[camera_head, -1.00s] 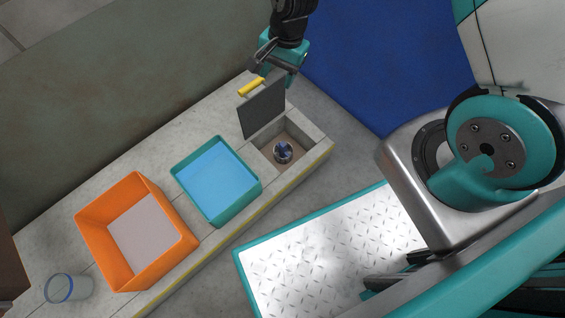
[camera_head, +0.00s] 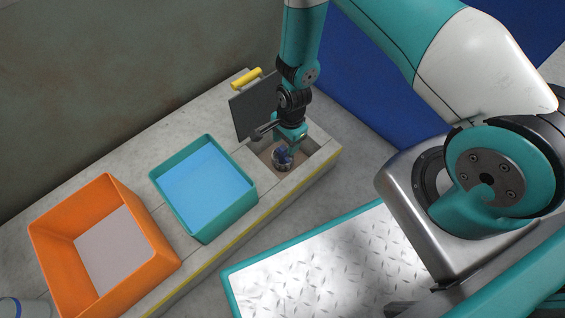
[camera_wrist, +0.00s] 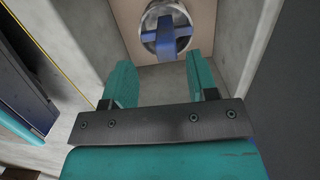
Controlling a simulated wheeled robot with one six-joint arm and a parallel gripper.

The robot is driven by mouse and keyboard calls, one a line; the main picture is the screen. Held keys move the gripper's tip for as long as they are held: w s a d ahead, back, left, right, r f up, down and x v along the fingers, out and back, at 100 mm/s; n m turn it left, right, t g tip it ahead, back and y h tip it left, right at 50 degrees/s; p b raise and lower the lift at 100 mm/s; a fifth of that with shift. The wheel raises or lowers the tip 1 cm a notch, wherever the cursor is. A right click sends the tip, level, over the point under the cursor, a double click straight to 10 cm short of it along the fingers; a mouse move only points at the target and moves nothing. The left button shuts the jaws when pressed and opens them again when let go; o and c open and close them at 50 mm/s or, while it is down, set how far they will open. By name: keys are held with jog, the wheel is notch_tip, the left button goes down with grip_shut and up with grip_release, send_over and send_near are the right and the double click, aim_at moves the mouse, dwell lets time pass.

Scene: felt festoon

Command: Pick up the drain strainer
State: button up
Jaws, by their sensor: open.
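The drain strainer (camera_head: 282,160) sits low in a square recess in the bench, at its right end. It is a round metal ring with a blue cross-shaped grip on top. In the wrist view the strainer (camera_wrist: 166,33) is at the top middle, ahead of the fingertips. My gripper (camera_head: 291,150) is over the recess, pointing down, close above the strainer. In the wrist view my gripper (camera_wrist: 160,75) has its two teal fingers apart with nothing between them. I see no contact with the strainer.
The recess walls (camera_wrist: 245,30) stand close around the gripper. A dark raised lid (camera_head: 252,106) with a yellow handle (camera_head: 246,78) stands behind the recess. To the left are a teal bin (camera_head: 246,196) with a blue inside and an orange bin (camera_head: 160,262).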

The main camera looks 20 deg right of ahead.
aim_at(283, 147)
jog(key=f+b, duration=0.1)
jog(key=f, duration=0.1)
jog(key=f+b, duration=0.2)
jog(key=a+f+b, duration=0.1)
jog(key=b, duration=0.1)
jog(key=shift+w+f, duration=0.2)
jog(key=shift+f, duration=0.2)
jog(key=shift+r, duration=0.1)
jog(key=shift+c, duration=0.2)
grip_shut()
